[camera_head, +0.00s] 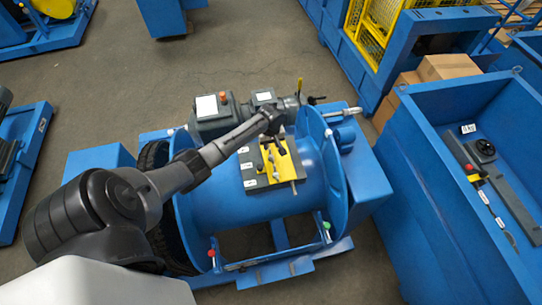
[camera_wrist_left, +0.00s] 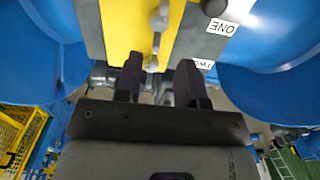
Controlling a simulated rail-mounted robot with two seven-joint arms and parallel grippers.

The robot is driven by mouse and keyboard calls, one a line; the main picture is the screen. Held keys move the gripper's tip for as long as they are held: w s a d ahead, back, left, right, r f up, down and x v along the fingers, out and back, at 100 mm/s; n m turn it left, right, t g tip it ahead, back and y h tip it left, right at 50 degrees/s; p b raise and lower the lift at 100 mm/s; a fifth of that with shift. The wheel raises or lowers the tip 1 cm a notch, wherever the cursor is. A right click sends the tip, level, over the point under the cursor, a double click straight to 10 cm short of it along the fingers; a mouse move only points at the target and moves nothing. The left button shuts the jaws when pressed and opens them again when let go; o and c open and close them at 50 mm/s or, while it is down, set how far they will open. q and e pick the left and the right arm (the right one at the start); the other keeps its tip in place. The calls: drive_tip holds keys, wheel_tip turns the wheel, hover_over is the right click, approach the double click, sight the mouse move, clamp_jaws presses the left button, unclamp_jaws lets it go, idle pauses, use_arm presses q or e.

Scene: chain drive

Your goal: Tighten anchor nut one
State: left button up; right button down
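A yellow plate (camera_head: 268,178) with grey fittings sits in a dark block on the blue drum (camera_head: 225,205). The wrist view shows the yellow plate (camera_wrist_left: 117,25) closely, with a white label ONE (camera_wrist_left: 222,27) and a partly hidden label TWO (camera_wrist_left: 205,64). A grey nut-like fitting (camera_wrist_left: 158,20) stands level with label ONE. Another grey fitting (camera_wrist_left: 152,65) is nearer my fingers. My left gripper (camera_head: 277,143) is over the far end of the plate. In the wrist view its fingers (camera_wrist_left: 160,72) are apart, with nothing visibly clamped. Contact cannot be told. My right gripper is not in view.
The drum's raised blue flange (camera_head: 330,165) is to the right. A large blue bin (camera_head: 425,170) stands farther right. Open floor (camera_head: 225,65) lies behind.

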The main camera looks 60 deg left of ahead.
sight(271, 154)
use_arm(q)
wheel_tip(271, 154, down, 9)
drive_tip(key=shift+r+b, duration=0.1)
drive_tip(key=shift+b, duration=0.75)
drive_tip(key=c, duration=0.6)
